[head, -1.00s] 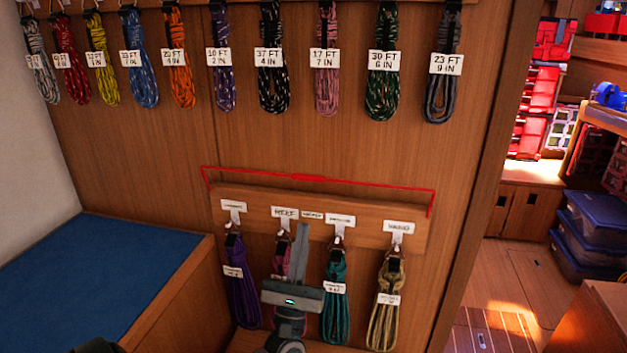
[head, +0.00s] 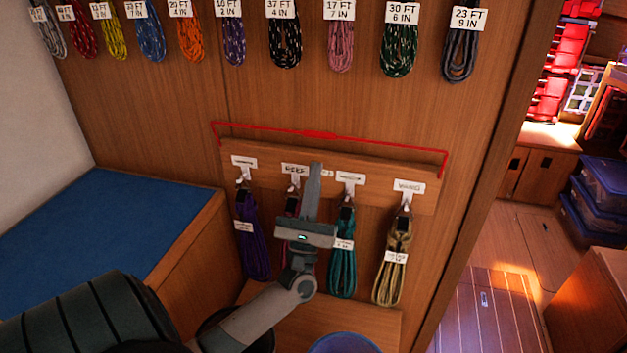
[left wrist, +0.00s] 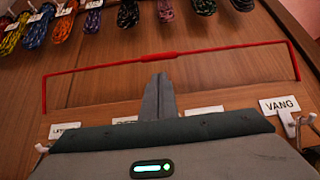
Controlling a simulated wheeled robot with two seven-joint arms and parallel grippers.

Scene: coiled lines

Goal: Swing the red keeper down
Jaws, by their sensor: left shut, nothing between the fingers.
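The red keeper (head: 330,134) is a thin red bar with short bent ends. It stands raised above the lower wooden hook board (head: 270,163), and in the left wrist view the red keeper (left wrist: 160,57) spans nearly the whole width. My left gripper (head: 315,170) is shut and empty, its fingers pointing up in front of the board, below the keeper's middle. In the left wrist view its fingertips (left wrist: 160,80) show just below the bar, apparently apart from it. Purple, pink, teal (head: 342,250) and tan (head: 393,255) coils hang from the board; the pink one is mostly hidden by my gripper. My right gripper is not in view.
A row of labelled coils (head: 340,45) hangs higher on the wooden wall. A blue-topped bench (head: 110,225) stands at left. A blue round container rim (head: 343,344) shows below the board. Blue bins (head: 600,190) stand at far right.

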